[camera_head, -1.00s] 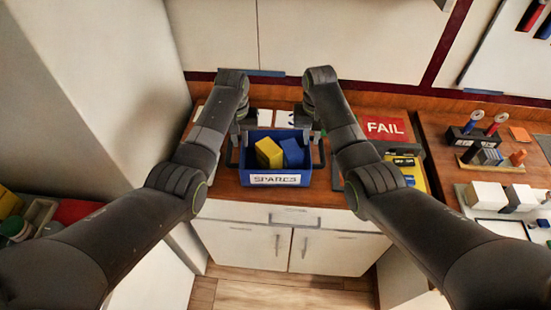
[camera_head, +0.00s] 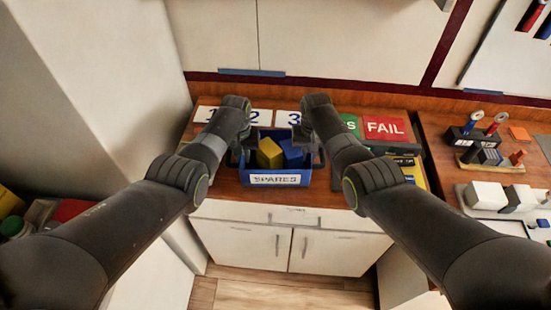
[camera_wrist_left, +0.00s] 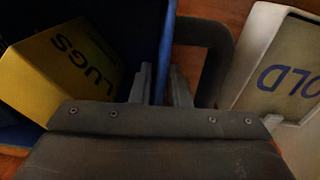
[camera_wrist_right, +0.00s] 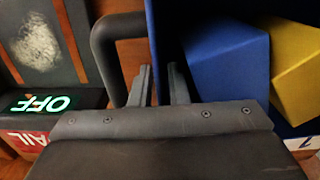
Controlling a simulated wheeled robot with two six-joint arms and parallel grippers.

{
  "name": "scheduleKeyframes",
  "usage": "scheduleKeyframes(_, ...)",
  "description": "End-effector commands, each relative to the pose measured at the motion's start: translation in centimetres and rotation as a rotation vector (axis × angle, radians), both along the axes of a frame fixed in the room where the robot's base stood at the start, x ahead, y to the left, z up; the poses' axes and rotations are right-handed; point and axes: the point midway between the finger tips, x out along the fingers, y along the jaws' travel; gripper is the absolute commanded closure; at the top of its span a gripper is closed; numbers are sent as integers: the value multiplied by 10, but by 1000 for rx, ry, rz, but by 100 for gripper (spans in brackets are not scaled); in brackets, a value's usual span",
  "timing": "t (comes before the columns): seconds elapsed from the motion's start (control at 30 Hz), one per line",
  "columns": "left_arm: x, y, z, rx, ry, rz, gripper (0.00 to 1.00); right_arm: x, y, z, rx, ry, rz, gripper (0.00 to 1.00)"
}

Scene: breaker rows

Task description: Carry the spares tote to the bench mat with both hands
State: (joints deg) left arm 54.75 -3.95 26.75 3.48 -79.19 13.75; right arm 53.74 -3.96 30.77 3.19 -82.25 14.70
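The blue spares tote (camera_head: 275,180) stands on the brown counter, its white SPARES label facing me. It holds a yellow block (camera_head: 269,154) and a blue block (camera_head: 293,156). My left gripper (camera_head: 242,152) is down at its left side, my right gripper (camera_head: 310,152) at its right side. In the left wrist view the fingers (camera_wrist_left: 161,85) are close together on either side of the tote wall, inside the dark handle (camera_wrist_left: 218,60). The right wrist view shows the same for the right fingers (camera_wrist_right: 160,85). Fingertip contact is partly hidden. I cannot clearly identify the bench mat.
White number cards (camera_head: 207,114) lie behind the tote. A red FAIL card (camera_head: 385,128) lies to the right, with dark and yellow items before it. A second bench with small parts (camera_head: 487,196) stands further right. A wall panel closes off the left.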

Motion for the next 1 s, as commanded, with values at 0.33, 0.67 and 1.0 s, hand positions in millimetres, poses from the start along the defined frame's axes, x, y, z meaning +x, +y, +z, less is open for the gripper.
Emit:
scheduleKeyframes(0.33, 0, 0, 0, 0, 0, 0, 100, 0, 0, 0, 0, 0, 0, 100)
scheduleKeyframes(0.67, 0, 0, 0, 0, 0, 0, 100, 0, 0, 0, 0, 0, 0, 100)
scheduleKeyframes(1.0, 0, 0, 0, 0, 0, 0, 100, 0, 0, 0, 0, 1, 0, 100)
